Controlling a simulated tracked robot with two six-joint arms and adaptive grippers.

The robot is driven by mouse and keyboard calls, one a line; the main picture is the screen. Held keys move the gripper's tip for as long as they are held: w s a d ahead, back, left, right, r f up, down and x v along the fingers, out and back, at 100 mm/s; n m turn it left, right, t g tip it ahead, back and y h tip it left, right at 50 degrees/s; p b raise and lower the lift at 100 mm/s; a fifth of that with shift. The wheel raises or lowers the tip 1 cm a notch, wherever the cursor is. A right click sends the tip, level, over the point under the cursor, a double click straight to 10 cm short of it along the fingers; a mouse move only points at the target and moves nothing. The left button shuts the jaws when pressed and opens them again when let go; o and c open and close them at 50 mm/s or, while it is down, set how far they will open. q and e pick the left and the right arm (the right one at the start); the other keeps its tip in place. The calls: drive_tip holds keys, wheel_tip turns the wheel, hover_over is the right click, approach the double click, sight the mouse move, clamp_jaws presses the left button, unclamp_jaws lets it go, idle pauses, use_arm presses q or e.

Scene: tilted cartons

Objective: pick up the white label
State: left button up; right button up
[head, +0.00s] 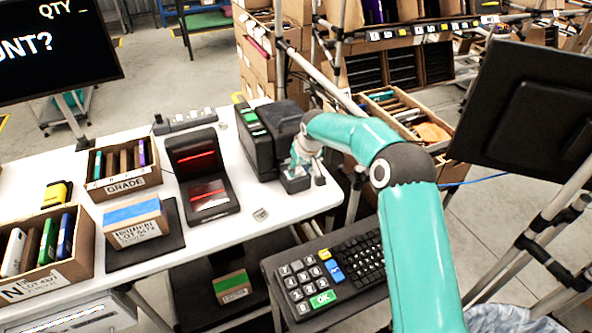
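My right arm reaches in from the lower right, and its gripper (297,180) is at the front of a dark label printer (262,142) on the white table. The gripper is small and dark here, and I cannot tell whether its fingers are open or shut. No loose white label shows clearly at the printer; that spot is partly covered by the gripper. A small pale grey piece (260,214) lies on the table near its front edge, left of the gripper; it is too small to identify. My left gripper is not in view.
A scanner with red lights (203,172) stands left of the printer. A carton (135,222) sits on a dark pad, near open boxes marked GRADE (124,186) and N (47,283). A keypad (325,272) is below the table edge. A black monitor (525,105) stands at right.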

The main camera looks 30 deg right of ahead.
drive_tip(key=shift+x, duration=1.15)
drive_tip(key=c, duration=0.5)
